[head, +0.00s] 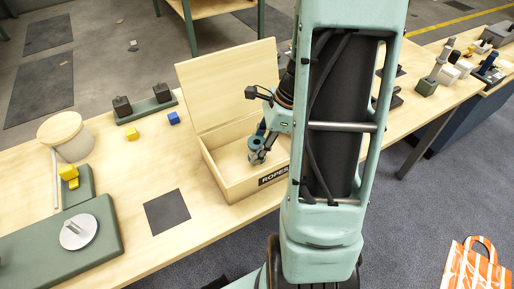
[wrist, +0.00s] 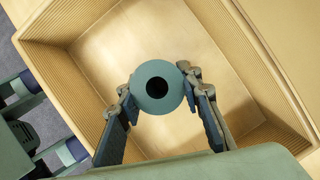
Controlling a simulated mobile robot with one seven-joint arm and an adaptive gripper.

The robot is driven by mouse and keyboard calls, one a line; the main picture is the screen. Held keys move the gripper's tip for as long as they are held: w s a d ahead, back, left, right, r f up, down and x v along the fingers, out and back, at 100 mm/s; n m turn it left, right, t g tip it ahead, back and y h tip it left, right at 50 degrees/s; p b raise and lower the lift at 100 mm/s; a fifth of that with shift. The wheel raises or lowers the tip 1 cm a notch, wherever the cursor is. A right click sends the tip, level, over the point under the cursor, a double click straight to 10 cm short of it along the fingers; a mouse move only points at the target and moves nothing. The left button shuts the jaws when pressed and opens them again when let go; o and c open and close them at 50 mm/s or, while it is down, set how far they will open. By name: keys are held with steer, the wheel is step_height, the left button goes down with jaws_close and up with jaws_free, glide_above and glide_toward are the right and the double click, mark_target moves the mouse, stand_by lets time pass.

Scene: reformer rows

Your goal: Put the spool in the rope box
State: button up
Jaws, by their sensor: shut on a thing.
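The rope box (head: 238,187) is a wooden box with its lid raised at the back and a label reading ROPES on its front. My gripper (head: 258,150) is over the open box in the head view. In the wrist view my gripper (wrist: 160,98) is shut on the spool (wrist: 144,96), a round grey-green piece with a dark hole. The spool is between the two fingers, with the bare box floor (wrist: 165,55) behind it. The spool is small and partly hidden by the fingers in the head view. I cannot tell its exact height above the floor.
On the table left of the box are a dark square mat (head: 167,211), a blue block (head: 174,118), a yellow block (head: 131,133), a lidded tub (head: 68,137) and a green base with a metal disc (head: 78,232). Several small items stand at the right end.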

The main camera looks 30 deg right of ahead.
steer(key=o, duration=1.2)
steer(key=shift+f, duration=0.1)
steer(key=shift+c, duration=0.2)
steer(key=shift+d+r, duration=0.1)
steer(key=shift+r, duration=0.4)
steer(key=p+v, duration=0.3)
steer(key=v, duration=0.8)
steer(key=shift+r, duration=0.15)
steer(key=shift+d, duration=0.1)
